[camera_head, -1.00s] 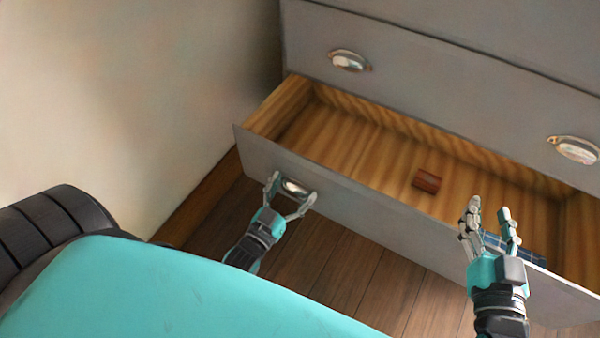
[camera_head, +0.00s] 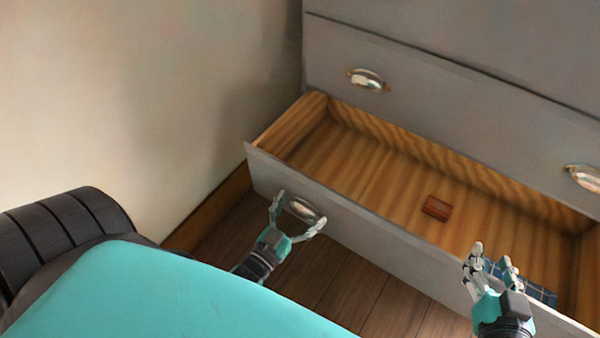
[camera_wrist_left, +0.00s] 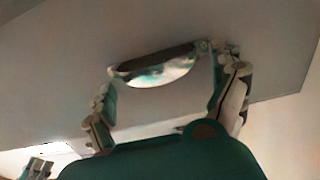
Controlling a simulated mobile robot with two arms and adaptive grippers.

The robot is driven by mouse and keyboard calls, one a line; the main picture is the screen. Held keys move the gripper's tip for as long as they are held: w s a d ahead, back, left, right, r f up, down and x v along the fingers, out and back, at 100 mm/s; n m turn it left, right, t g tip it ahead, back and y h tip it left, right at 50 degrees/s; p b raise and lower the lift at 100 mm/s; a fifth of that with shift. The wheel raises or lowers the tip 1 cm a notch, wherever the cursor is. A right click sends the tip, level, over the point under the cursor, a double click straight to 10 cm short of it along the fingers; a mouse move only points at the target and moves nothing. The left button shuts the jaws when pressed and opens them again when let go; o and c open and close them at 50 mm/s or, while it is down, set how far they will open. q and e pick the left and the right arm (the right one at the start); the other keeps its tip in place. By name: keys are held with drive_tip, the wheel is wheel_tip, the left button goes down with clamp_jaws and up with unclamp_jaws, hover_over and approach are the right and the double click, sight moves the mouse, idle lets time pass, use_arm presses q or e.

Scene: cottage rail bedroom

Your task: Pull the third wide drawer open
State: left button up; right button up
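The open wide drawer (camera_head: 355,213) is grey in front with a wooden inside, and it stands well out from the chest. Its left metal cup handle (camera_head: 304,209) is between the spread fingers of my left gripper (camera_head: 299,213). In the left wrist view the handle (camera_wrist_left: 152,68) lies between the open fingertips (camera_wrist_left: 160,78), which are at or very near the drawer front; I cannot tell if they touch it. My right gripper (camera_head: 492,262) has its fingers apart above the drawer's front edge at right. The drawer's right handle is not in view.
A small red-brown box (camera_head: 436,207) and a blue checked cloth (camera_head: 535,291) lie in the drawer. A closed grey drawer (camera_head: 450,98) with two cup handles is above. A wall (camera_head: 150,90) stands at left; wooden floor (camera_head: 340,285) shows below.

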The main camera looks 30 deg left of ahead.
use_arm(q)
drive_tip(key=shift+s, duration=0.1)
drive_tip(key=s, duration=1.2)
drive_tip(key=shift+a, duration=0.2)
drive_tip(key=shift+w, duration=0.1)
